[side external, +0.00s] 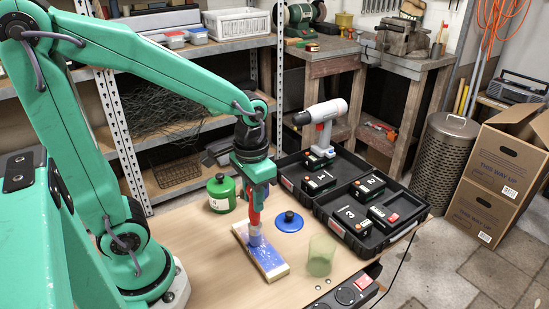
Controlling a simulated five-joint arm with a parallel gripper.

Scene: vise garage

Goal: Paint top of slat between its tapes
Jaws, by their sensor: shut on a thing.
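A wooden slat (273,266) lies on the workbench top, with blue paint over much of its upper face and pale bands near its ends that may be tapes. My gripper (254,189) is above the slat and shut on the red handle of a brush (254,215). The brush points down, and its blue-tinted head is at the slat's painted face, toward the far half. A green paint can (221,193) stands behind the slat, to the left. The bristle tips are too small to make out clearly.
A translucent greenish cup (320,255) stands right of the slat. A black tray (318,203) with numbered battery packs and a drill (323,128) is behind it. A switch box (350,292) is at the front right. The bench left of the slat is bare.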

